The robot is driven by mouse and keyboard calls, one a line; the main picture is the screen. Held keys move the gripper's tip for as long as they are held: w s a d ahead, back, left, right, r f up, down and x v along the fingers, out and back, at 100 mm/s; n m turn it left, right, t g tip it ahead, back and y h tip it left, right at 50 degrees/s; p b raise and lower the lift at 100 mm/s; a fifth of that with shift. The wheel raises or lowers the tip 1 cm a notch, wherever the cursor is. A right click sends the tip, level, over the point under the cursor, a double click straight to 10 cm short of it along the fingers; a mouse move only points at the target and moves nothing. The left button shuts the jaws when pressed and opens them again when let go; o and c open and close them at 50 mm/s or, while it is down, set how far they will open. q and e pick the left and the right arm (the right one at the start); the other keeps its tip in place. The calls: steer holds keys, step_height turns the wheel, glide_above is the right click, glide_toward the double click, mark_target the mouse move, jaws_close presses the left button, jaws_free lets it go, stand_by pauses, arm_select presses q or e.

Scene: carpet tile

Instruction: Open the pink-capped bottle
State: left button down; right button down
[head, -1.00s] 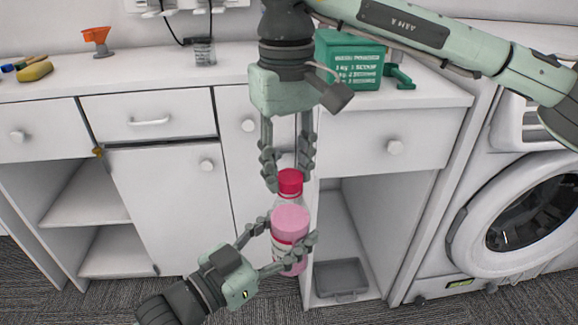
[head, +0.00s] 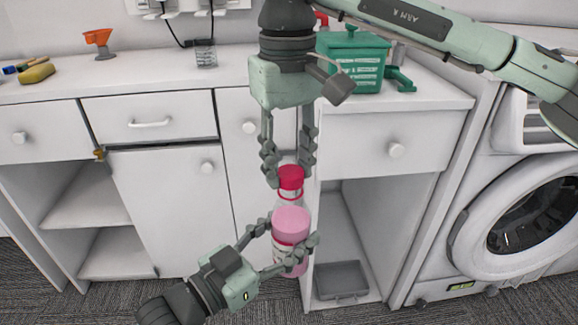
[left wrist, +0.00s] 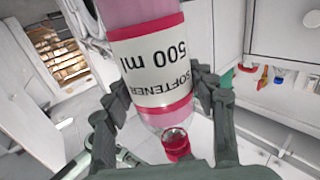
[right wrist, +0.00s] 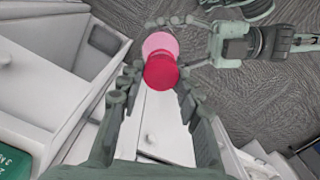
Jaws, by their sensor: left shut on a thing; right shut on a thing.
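The bottle (head: 291,222) has pink liquid, a clear neck and a white label reading "SOFTENER 500 ml" in the left wrist view (left wrist: 155,65). It hangs upright before the cabinets. My left gripper (head: 284,234) is shut on its body from the lower left. The deep pink cap (head: 290,178) sits at the top of the neck, with a thin red ring below it. My right gripper (head: 288,174) points down from above and is shut on the cap, which also shows in the right wrist view (right wrist: 161,72). I cannot tell whether the cap is still threaded on.
Behind the bottle is an open cubby with a grey tray (head: 342,278). A washing machine (head: 530,220) stands at the right.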

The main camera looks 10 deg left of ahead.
mark_target(289, 170)
arm_select(q)
steer(key=shift+s+f, duration=0.1)
arm_select(e)
steer(key=shift+w+r, duration=0.15)
steer(key=shift+r, duration=0.35)
arm_select(q)
steer(key=shift+r, duration=0.2)
arm_select(e)
steer(key=shift+r, duration=2)
arm_select(q)
steer(key=shift+w, duration=0.2)
